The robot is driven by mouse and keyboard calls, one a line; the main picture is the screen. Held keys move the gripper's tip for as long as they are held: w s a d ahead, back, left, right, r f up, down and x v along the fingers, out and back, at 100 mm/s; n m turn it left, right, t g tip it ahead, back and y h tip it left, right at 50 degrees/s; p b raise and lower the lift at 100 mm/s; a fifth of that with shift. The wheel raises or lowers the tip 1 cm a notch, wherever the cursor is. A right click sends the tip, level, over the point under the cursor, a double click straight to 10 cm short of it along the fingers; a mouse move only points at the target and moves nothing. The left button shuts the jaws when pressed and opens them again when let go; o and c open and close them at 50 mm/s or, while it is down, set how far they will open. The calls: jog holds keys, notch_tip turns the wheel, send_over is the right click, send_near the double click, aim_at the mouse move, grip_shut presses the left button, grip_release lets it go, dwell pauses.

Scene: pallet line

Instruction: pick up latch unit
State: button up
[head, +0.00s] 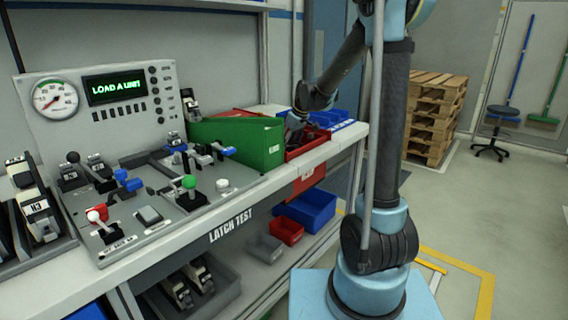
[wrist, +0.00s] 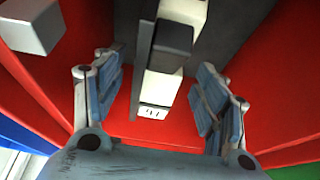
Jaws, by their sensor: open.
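A latch unit (wrist: 168,75), white with a black block on it, lies in a red bin (wrist: 262,110) in the wrist view. My gripper (wrist: 162,70) is open, with one blue-grey finger pad on each side of the unit and gaps between. I cannot tell how deep the fingers reach around it. In the head view my gripper (head: 295,122) is down at the red bin (head: 318,146) on the bench's far end; the unit inside is hidden there.
A green bin (head: 262,146) stands directly beside the red one, and a blue bin (head: 335,118) lies behind. The test panel (head: 125,88) reads "LOAD A UNIT". Other latch units (head: 40,215) stand in a rack at left. A grey-white block (wrist: 32,25) shows in the wrist view.

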jog(key=x, duration=0.4)
jog(key=shift+w+a, duration=0.1)
jog(key=shift+w, duration=0.1)
grip_shut()
